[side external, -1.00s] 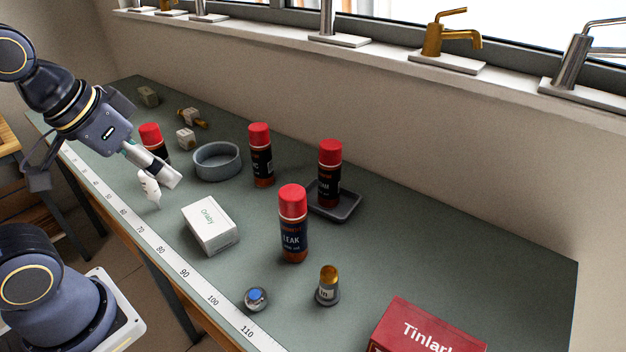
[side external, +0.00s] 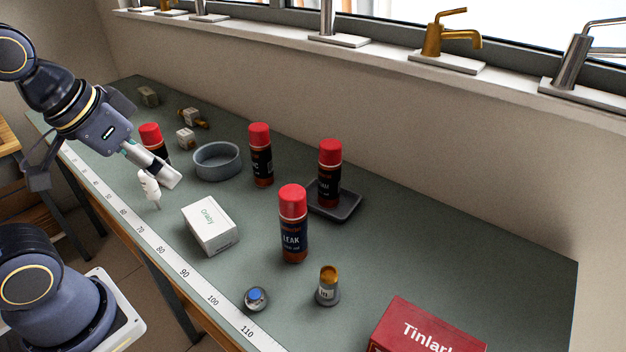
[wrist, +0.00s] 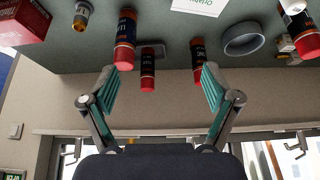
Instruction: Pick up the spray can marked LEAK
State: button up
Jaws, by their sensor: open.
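The spray can marked LEAK (side external: 293,228) stands upright on the bench, with a red cap and a dark label, to the right of the white box. In the wrist view it (wrist: 125,42) appears upside down near the top, beyond the left finger and left of the gap between the fingers. My gripper (side external: 157,188) is open and empty, above the bench's front edge at the left, well apart from this can. Both fingers (wrist: 158,80) show spread in the wrist view.
Similar red-capped cans stand near: one on a dark tray (side external: 347,208), one (side external: 261,155) beside a grey ring (side external: 217,161), one (side external: 152,138) behind my gripper.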

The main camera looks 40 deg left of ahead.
jog(key=w+d+r+g, duration=0.2)
jog(key=w+d+r, duration=0.1)
jog(key=w+r, duration=0.55)
jog(key=m+g, duration=0.1)
jog(key=g, duration=0.2)
send_over(292, 192)
notch_tip(292, 192, down, 6)
jog(key=shift+g, duration=0.3)
jog(key=f, duration=1.1)
jog(key=shift+w+d+f, duration=0.1)
jog(key=shift+d+f, duration=0.15)
jog(key=shift+d, duration=0.1)
jog(key=shift+a+f, duration=0.2)
jog(key=shift+f, duration=1.4)
jog(key=shift+a+f, duration=0.2)
jog(key=shift+f, duration=1.35)
jog(key=shift+c, duration=0.2)
